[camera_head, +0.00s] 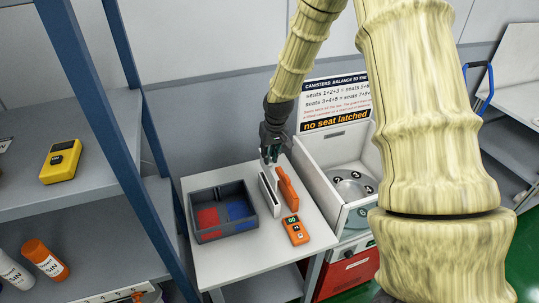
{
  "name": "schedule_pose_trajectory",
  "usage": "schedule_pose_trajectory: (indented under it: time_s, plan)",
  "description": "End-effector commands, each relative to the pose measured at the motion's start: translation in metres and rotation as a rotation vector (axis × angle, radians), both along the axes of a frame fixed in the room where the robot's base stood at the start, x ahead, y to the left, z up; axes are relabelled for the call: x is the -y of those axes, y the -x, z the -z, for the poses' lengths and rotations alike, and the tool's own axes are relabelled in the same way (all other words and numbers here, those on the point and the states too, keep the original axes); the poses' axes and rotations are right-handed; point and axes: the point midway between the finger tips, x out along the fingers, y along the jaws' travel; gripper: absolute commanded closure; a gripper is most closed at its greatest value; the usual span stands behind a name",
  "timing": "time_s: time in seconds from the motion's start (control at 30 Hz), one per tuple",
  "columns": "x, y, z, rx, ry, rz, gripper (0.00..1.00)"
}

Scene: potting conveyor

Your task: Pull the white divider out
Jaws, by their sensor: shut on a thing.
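The white divider (267,195) is a thin upright plate beside the right wall of a dark grey tray (196,238). My gripper (268,160) points down at the divider's top far end and is shut on it. The fingertips are small in this view, so the exact grip is hard to see. The tray has a red floor patch (208,218) on its left and a blue patch (238,210) on its right. I cannot tell whether the divider's lower edge touches the table.
An orange upright plate (287,188) stands close to the divider's right. An orange handheld meter (295,231) lies in front of it on the white table (245,262). A white-walled canister station (330,200) is at the right, and a blue-posted shelf (125,140) at the left.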

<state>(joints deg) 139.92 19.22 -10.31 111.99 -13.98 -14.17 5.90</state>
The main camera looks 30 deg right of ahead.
Motion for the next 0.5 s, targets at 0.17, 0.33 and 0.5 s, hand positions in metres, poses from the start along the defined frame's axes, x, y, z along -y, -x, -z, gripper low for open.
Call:
schedule_pose_trajectory:
  time_s: [0.17,0.33,0.5]
  plan:
    - [0.000,0.000,-0.013,0.000,0.000,0.000,1.00]
    - [0.000,-0.001,-0.021,0.001,0.000,0.000,1.00]
    - [0.000,-0.001,-0.031,0.001,0.000,-0.001,1.00]
